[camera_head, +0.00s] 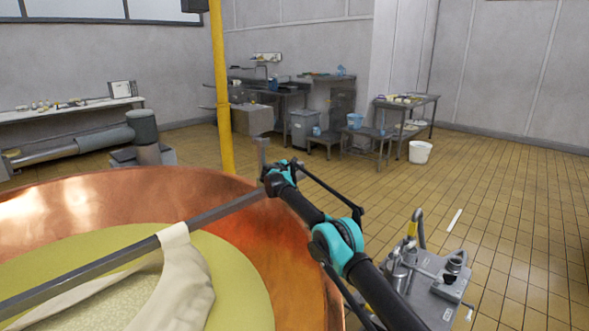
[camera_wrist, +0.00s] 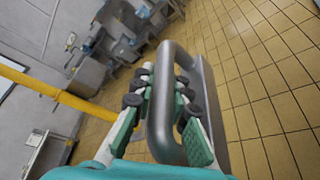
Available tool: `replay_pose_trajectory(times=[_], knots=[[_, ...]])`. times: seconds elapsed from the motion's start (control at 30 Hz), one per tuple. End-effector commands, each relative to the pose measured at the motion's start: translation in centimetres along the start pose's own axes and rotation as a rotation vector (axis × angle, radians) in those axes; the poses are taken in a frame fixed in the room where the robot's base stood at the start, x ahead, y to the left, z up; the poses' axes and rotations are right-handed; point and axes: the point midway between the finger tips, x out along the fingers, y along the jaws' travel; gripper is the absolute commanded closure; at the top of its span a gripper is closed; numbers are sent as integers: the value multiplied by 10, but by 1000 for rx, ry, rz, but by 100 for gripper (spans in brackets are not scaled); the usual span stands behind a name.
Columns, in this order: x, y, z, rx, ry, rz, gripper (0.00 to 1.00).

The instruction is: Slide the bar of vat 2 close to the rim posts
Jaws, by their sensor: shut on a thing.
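The copper vat (camera_head: 290,225) fills the lower left of the head view, with pale yellow liquid (camera_head: 245,270) inside. A grey metal bar (camera_head: 100,265) crosses above it from the lower left to the rim on the right. A cream cloth (camera_head: 185,285) hangs from the bar into the vat. My gripper (camera_head: 270,178) is at the bar's far right end, by the rim. In the wrist view my gripper (camera_wrist: 163,85) is shut on a grey metal loop (camera_wrist: 158,120), seemingly the bar's end handle. I cannot clearly make out the rim posts; a short grey upright (camera_head: 262,152) shows beside my gripper.
A yellow pole (camera_head: 221,90) stands behind the vat. A metal machine (camera_head: 430,275) is on the floor at the lower right. A white bucket (camera_head: 420,152), low tables (camera_head: 405,105) and a sink unit stand farther back. The tiled floor at right is mostly clear.

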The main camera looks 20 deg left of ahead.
Motion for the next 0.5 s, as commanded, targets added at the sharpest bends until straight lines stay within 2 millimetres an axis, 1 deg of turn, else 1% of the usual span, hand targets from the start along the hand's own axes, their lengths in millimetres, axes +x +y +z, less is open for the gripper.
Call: replay_pose_trajectory(times=[0.03,0.37,0.4,0.5], knots=[[-8,12,-5,-10,10,18,100],[-8,12,-5,-10,10,18,100],[-8,12,-5,-10,10,17,82],[-8,11,-5,-9,10,16,70]])
